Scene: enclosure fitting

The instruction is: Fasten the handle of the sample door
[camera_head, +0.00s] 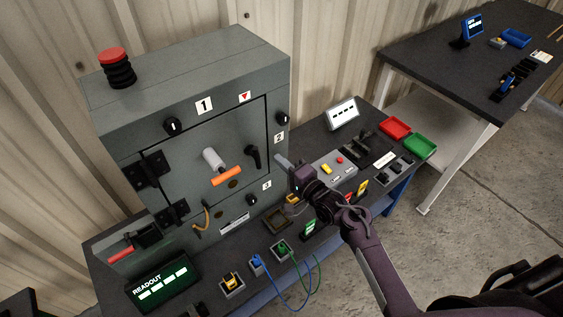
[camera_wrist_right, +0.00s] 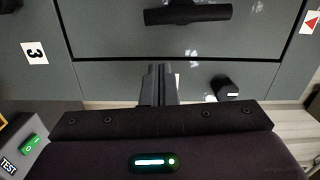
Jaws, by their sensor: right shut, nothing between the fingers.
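The sample door (camera_head: 190,170) is a grey panel in the front of the grey enclosure (camera_head: 200,78) and looks closed. Its black handle (camera_head: 254,157) stands roughly upright near the door's right edge. In the right wrist view the handle (camera_wrist_right: 187,14) is a black bar at the top, lying across the picture. My right gripper (camera_head: 280,160) is just right of the door edge, apart from the handle. In the wrist view its fingers (camera_wrist_right: 158,72) are together and empty, pointing at the door seam. My left gripper is not in view.
Black knobs sit around the door, one at upper right (camera_head: 282,118) close to my gripper and one at lower right (camera_head: 252,199). A white cylinder (camera_head: 213,158) and orange bar (camera_head: 226,176) stick out from the door. Switch boxes and red (camera_head: 395,128) and green (camera_head: 420,146) trays crowd the bench.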

